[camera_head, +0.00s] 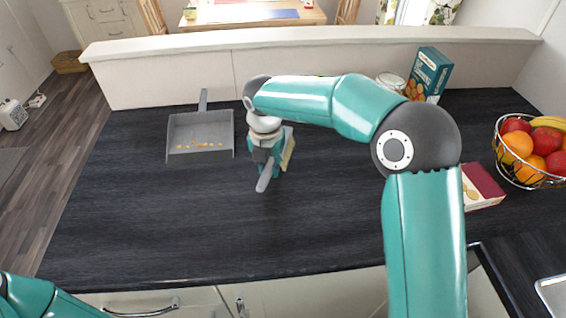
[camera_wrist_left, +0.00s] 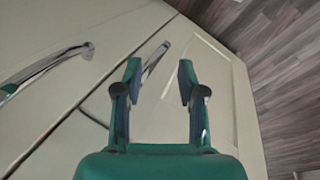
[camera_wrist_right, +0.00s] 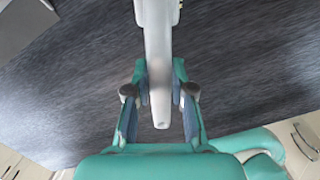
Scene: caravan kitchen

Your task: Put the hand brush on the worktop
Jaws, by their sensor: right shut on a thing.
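The hand brush (camera_head: 264,181) is a pale grey handle with cream bristles, held over the dark worktop (camera_head: 150,225). Its handle (camera_wrist_right: 158,60) runs between the fingers in the right wrist view. My right gripper (camera_head: 272,166) is shut on the handle; in the right wrist view the fingers (camera_wrist_right: 160,92) press it from both sides. The arm and gripper partly hide the brush, and I cannot tell if it touches the worktop. My left gripper (camera_wrist_left: 158,75) is open and empty in front of the cabinet fronts, below the worktop.
A grey dustpan (camera_head: 183,150) with crumbs lies left of the brush. A fruit basket (camera_head: 502,165), a dark red box (camera_head: 485,185), a teal box (camera_head: 428,72) and a jar (camera_head: 391,80) stand at the right. A raised ledge (camera_head: 300,42) runs behind. The worktop's front left is clear.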

